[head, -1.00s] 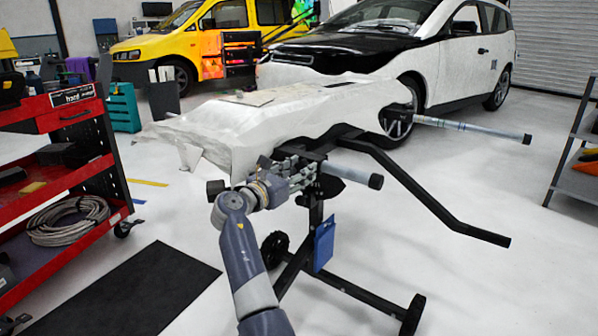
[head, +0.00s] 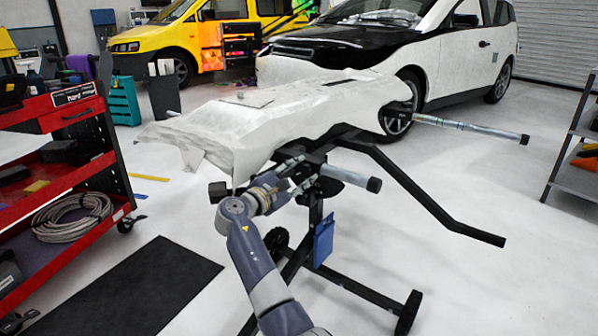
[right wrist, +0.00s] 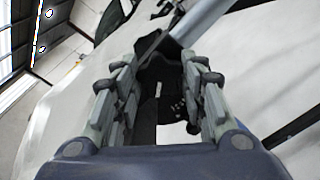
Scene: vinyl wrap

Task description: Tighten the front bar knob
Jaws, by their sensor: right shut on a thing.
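The front bar (head: 350,177) is a grey tube with a dark end cap. It sticks out to the right from under the front of the black stand, and also shows in the right wrist view (right wrist: 207,22). My right gripper (head: 302,170) reaches to the bar's mount from the lower left. In the right wrist view its two fingers (right wrist: 160,90) are on either side of a black knob (right wrist: 155,72) beneath the bar, shut on it. The head view does not show the knob clearly behind the fingers. My left gripper is in neither view.
A white wrapped panel (head: 235,125) lies on the black stand (head: 415,195) above my gripper. A second bar (head: 470,127) sticks out farther back. A blue cloth-like piece (head: 323,242) hangs from the post. A red cart (head: 60,105) stands left, a grey shelf (head: 565,175) right.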

